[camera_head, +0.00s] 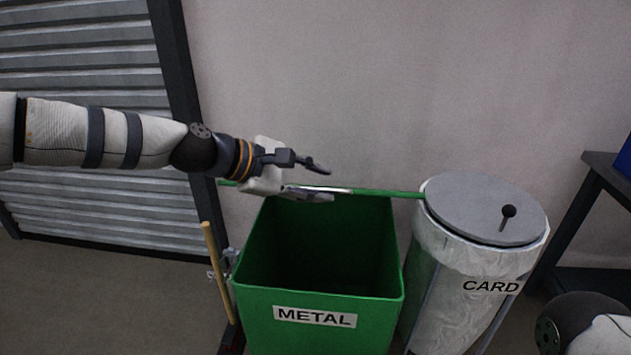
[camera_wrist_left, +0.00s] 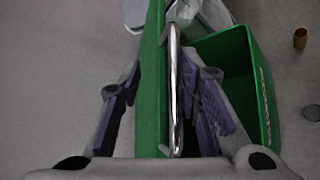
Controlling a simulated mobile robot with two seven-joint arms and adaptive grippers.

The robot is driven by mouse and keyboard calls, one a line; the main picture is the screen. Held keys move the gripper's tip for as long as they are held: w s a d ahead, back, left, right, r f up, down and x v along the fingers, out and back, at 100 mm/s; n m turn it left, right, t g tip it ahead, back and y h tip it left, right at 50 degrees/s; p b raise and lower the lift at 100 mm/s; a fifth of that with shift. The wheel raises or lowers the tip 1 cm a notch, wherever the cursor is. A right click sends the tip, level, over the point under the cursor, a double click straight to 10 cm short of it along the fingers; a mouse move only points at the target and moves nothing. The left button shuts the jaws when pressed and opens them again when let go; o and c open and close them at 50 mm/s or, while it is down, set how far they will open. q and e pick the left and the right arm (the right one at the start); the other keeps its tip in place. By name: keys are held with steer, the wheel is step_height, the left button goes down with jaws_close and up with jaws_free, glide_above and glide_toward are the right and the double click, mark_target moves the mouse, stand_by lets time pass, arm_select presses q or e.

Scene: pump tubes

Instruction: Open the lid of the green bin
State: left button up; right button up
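The green bin (camera_head: 280,300), labelled METAL, stands open and its inside shows in the head view; part of it (camera_wrist_left: 264,90) shows in the left wrist view. Its green lid (camera_head: 385,193) stands raised at the back and is seen nearly edge-on. In the left wrist view the lid (camera_wrist_left: 150,85) runs between my fingers, with its silver handle (camera_wrist_left: 174,95) beside it. My left gripper (camera_head: 318,182) is over the bin's back edge, its fingers apart on either side of the lid and handle. I cannot see a firm grip. My right gripper is out of view.
A grey round bin labelled CARD (camera_head: 455,270) with a closed lid and black knob (camera_head: 508,211) stands right of the green bin. A wooden stick (camera_head: 216,272) stands at its left. A dark table (camera_head: 600,165) is at the right. A small brown cylinder (camera_wrist_left: 300,38) lies on the floor.

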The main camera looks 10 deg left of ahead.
arm_select(q)
steer(key=shift+a+r, duration=0.1)
steer(key=shift+r, duration=0.05)
steer(key=v, duration=1.1)
steer(key=shift+s+a, duration=0.25)
steer(key=shift+r, duration=0.1)
